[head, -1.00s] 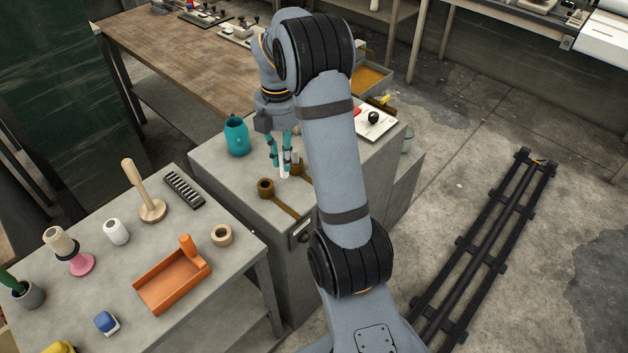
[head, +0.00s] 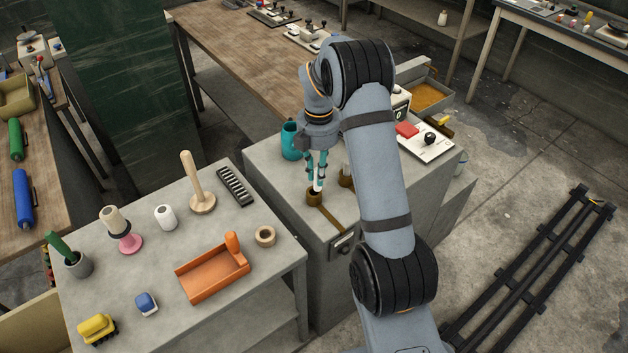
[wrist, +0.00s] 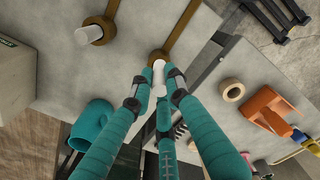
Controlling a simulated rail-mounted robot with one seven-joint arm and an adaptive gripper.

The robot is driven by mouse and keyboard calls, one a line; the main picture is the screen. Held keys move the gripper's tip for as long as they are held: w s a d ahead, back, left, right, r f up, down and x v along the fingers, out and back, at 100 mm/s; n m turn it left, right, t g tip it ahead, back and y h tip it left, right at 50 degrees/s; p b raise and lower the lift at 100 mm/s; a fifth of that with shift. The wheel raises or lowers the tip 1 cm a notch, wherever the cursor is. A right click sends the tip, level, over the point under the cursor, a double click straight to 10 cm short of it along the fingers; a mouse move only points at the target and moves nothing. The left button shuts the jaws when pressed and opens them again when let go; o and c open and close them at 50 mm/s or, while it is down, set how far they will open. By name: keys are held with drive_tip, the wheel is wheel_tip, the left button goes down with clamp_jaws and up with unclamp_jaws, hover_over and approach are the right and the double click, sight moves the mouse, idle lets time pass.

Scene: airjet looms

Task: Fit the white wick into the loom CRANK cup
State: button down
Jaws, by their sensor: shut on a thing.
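My gripper (head: 318,172) has teal fingers and is shut on the white wick (head: 318,185), which points down, nearly upright. The wick's lower end is at the mouth of a brown cup (head: 314,199) with a flat brown arm, on the grey cabinet. In the wrist view the wick (wrist: 158,68) overlaps this cup (wrist: 157,56); I cannot tell whether its tip is inside or just above. A second brown cup (wrist: 98,27) has a white cylinder (wrist: 89,35) standing in it. In the head view this second cup (head: 346,181) is partly hidden by my arm. No CRANK lettering is readable.
A teal jug (head: 291,142) stands close behind my gripper. A switch panel (head: 430,141) lies on the cabinet's right. The left table holds an orange tray (head: 205,287), a wooden peg (head: 200,190), a black rack (head: 235,186) and a tan ring (head: 265,236).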

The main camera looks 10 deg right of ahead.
drive_tip(key=shift+w+a+f+p, duration=0.1)
drive_tip(key=shift+a+f+p, duration=0.05)
drive_tip(key=shift+f, duration=0.65)
drive_tip(key=shift+w+a+f+p, duration=0.1)
drive_tip(key=shift+w+f+p, duration=0.1)
drive_tip(key=shift+f, duration=0.6)
drive_tip(key=shift+w+a+f+p, duration=0.1)
drive_tip(key=shift+a+f+p, duration=0.05)
drive_tip(key=shift+f, duration=0.65)
drive_tip(key=shift+f, duration=0.1)
drive_tip(key=c, duration=1.8)
unclamp_jaws()
drive_tip(key=shift+o, duration=0.6)
wheel_tip(320, 180, up, 12)
